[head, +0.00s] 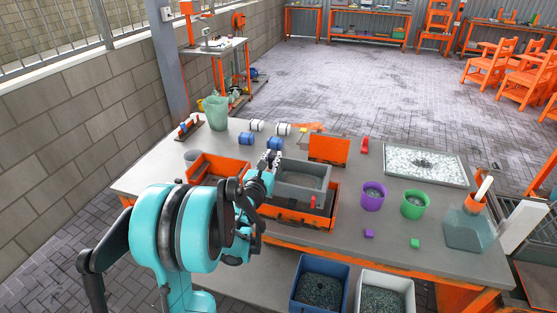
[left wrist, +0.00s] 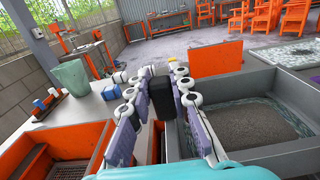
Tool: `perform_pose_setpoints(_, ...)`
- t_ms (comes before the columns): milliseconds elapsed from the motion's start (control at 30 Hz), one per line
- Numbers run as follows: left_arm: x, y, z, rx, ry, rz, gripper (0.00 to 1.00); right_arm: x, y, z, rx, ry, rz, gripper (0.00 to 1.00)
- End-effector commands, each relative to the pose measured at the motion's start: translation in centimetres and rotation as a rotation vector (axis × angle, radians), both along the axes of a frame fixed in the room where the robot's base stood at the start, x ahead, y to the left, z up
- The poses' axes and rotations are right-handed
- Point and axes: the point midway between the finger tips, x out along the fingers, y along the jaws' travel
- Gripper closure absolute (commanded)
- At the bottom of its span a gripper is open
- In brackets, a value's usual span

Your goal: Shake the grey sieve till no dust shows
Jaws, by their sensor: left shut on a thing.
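The grey sieve (head: 302,194) is a rectangular box at the middle of the bench, over an orange tray (head: 290,217). In the left wrist view the sieve (left wrist: 290,157) fills the right side, with a layer of grey-brown dust (left wrist: 240,122) inside. My left gripper (head: 268,162) is at the sieve's left end. In the left wrist view its fingers (left wrist: 161,82) are shut on a dark upright handle (left wrist: 161,98) beside the sieve's left wall. Whether the sieve touches the tray is hidden. My right gripper is not in view.
Another orange tray (head: 218,164) lies left of the sieve. An orange upright panel (head: 329,149) stands behind it. Purple (head: 372,203) and green (head: 412,210) cups and a white-filled tray (head: 400,165) are to the right. White and blue rolls (head: 275,143) lie behind my gripper.

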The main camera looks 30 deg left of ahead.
Motion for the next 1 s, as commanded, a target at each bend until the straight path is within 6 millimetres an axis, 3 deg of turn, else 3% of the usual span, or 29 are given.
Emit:
perform_pose_setpoints(133, -0.5, 2.0, 0.0, 0.001, 0.000, 0.004, 1.00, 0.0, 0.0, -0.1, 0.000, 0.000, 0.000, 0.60)
perform_pose_setpoints(433, -0.5, 2.1, 0.0, 0.000, 0.000, 0.001, 1.00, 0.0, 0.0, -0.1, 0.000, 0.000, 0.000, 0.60)
perform_pose_setpoints(467, -0.5, 2.1, 0.0, 0.000, 0.000, 0.001, 0.73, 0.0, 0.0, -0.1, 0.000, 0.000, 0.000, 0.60)
perform_pose_setpoints(500, -0.5, 2.1, 0.0, 0.000, 0.000, 0.001, 0.62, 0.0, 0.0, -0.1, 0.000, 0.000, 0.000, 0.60)
perform_pose_setpoints(533, -0.5, 2.1, 0.0, 0.000, 0.000, 0.000, 0.59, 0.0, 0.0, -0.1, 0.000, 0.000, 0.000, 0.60)
perform_pose_setpoints(833, -0.6, 2.1, 0.0, 0.000, 0.000, 0.001, 0.59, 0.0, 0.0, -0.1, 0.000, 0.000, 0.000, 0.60)
perform_pose_setpoints(1000, -2.4, 1.7, 0.0, 0.000, 0.000, 0.001, 0.59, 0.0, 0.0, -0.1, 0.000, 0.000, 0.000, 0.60)
